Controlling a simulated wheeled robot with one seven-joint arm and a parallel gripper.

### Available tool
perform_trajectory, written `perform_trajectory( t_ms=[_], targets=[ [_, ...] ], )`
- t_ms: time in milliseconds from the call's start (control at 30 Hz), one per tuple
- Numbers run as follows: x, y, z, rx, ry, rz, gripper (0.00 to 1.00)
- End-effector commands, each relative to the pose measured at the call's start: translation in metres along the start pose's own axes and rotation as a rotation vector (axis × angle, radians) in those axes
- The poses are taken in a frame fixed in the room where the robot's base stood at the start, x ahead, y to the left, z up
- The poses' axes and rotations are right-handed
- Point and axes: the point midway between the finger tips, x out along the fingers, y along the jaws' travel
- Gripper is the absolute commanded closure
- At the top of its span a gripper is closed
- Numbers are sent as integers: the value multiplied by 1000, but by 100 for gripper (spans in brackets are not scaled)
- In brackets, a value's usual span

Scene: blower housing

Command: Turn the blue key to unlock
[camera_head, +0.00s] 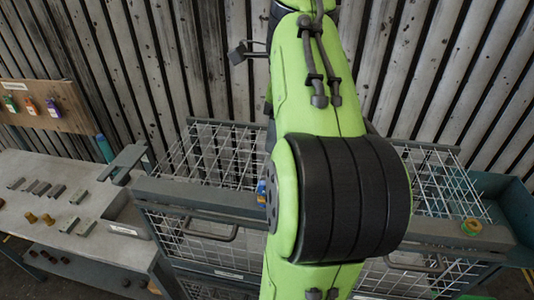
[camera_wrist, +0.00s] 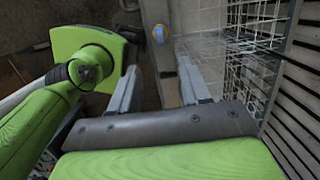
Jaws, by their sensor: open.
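The blue key (camera_head: 262,187) shows in the head view as a small blue piece with a yellow-orange part below it, on the cage's dark top rail. In the wrist view the blue key (camera_wrist: 158,34) shows as a small round blue and yellow-orange thing beyond my fingertips, roughly in line with the gap. My gripper (camera_wrist: 158,62) is open, with its two grey fingers apart and nothing seen between them. The key is apart from the fingers. The gripper cannot be made out in the head view.
Wire cages (camera_head: 205,160) with dark rails (camera_head: 195,195) stand on both sides of my arm. A grey bench (camera_head: 60,220) with small metal parts and a board (camera_head: 45,105) with coloured items are at left. A slatted wall is behind.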

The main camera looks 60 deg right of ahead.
Motion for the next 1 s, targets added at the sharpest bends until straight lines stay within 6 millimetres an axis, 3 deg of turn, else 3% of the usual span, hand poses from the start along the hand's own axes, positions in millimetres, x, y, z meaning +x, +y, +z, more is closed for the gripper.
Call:
perform_trajectory(
  t_ms=[100, 500, 700, 1000],
  targets=[
    [36, 0, -2, -1, 1, 1, 53],
    [123, 1, -2, -5, 0, 3, 53],
    [143, 0, -1, -4, 0, 1, 53],
    [143, 0, -1, -4, 0, -1, 56]
  ],
)
